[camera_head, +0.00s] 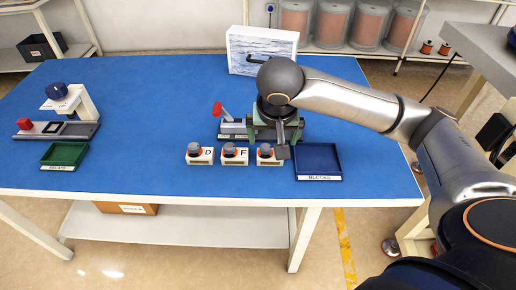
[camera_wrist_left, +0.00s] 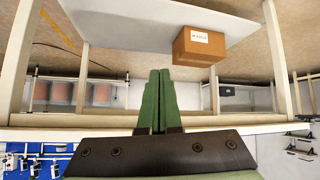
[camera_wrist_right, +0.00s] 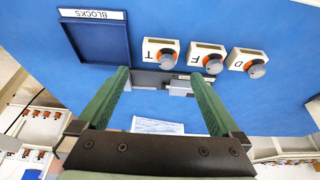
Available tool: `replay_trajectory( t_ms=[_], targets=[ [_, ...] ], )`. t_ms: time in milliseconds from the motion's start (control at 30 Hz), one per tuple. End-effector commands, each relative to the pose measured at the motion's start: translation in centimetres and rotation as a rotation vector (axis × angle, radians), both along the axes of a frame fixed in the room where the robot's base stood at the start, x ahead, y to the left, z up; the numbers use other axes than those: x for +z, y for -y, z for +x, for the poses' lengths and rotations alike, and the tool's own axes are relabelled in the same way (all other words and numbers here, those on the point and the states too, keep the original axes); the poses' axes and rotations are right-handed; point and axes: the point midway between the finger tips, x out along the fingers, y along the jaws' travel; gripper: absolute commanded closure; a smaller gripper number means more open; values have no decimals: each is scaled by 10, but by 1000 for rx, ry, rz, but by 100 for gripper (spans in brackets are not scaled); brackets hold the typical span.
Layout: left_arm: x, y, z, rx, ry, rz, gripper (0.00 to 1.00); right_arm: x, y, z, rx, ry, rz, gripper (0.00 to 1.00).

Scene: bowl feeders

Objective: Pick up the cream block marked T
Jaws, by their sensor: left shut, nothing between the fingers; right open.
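The cream block marked T (camera_head: 264,160) stands on the blue table, the rightmost of three similar blocks with red and grey knobs on top. Its T side is partly hidden in the head view. In the right wrist view the T block (camera_wrist_right: 150,52) lies beyond my fingertips, nearly in line with the gap between them. My right gripper (camera_wrist_right: 160,78) is open and empty, above the table. My left gripper (camera_wrist_left: 160,75) is shut and empty in the left wrist view, beside the table edge; it is outside the head view.
The F block (camera_head: 235,155) and D block (camera_head: 200,155) stand left of T. A dark blue tray labelled BLOCKS (camera_head: 318,174) lies close on the right. A fixture with a red lever (camera_head: 217,109) stands behind. A green tray (camera_head: 64,154) lies far left. The table's middle left is clear.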

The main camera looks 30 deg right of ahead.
Motion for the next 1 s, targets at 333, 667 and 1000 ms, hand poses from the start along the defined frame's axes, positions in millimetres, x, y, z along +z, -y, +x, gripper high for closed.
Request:
replay_trajectory(
  t_ms=[333, 667, 1000],
  targets=[
    [-17, 4, -6, -12, -25, -2, 100, -56, 12, 19, -3, -1, 0, 0],
    [-17, 7, 2, -20, -9, -5, 100, -86, 18, 32, -1, -1, -2, 0],
    [-19, 8, 4, -22, -2, -4, 100, -111, 23, 42, 2, 2, -1, 0]
  ],
)
